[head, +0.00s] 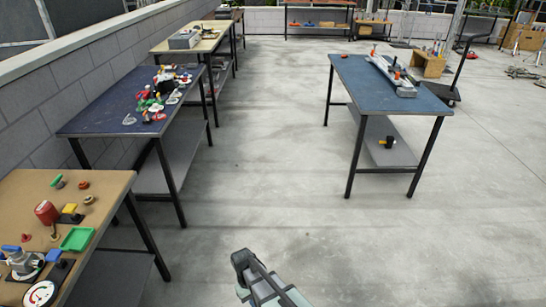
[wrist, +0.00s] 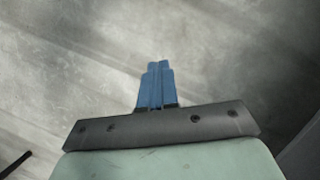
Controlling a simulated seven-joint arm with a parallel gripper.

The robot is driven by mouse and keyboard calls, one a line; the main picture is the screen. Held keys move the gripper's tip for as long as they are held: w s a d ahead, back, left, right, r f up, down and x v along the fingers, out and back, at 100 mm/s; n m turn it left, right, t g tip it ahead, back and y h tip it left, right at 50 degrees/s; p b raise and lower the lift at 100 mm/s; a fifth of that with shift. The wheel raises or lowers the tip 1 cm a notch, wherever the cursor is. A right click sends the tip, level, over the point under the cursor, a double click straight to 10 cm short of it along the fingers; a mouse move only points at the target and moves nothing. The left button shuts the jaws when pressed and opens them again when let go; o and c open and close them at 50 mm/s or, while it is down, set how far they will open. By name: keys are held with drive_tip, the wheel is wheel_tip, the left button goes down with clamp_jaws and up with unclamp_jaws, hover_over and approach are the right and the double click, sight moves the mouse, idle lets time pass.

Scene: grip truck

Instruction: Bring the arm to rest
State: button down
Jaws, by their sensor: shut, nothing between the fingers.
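My gripper (wrist: 157,68) shows in the wrist view with its two blue fingers together and nothing between them. Beyond the fingertips is only bare grey concrete floor (wrist: 240,50). In the head view, part of my arm shows at the bottom centre, over open floor and apart from the tables. The fingers cannot be made out in the head view.
A brown-topped table (head: 110,186) with valves, a gauge and a green tray stands at the lower left. A dark blue table (head: 95,122) with small parts is behind it. Another blue table (head: 360,95) stands at right. The floor between is clear.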

drive_tip(key=s+d+f+m+g+y, duration=0.1)
drive_tip(key=s+d+f+m, duration=0.2)
drive_tip(key=s+d, duration=0.8)
drive_tip(key=s+d+f+m+g+y, duration=0.1)
drive_tip(key=s+d+f, duration=0.4)
drive_tip(key=s+d, duration=0.6)
drive_tip(key=d+m+g, duration=0.1)
drive_tip(key=m, duration=0.1)
drive_tip(key=shift+s+d+f+m, duration=0.15)
drive_tip(key=shift+d+f+m, duration=0.05)
drive_tip(key=shift+d+m, duration=0.2)
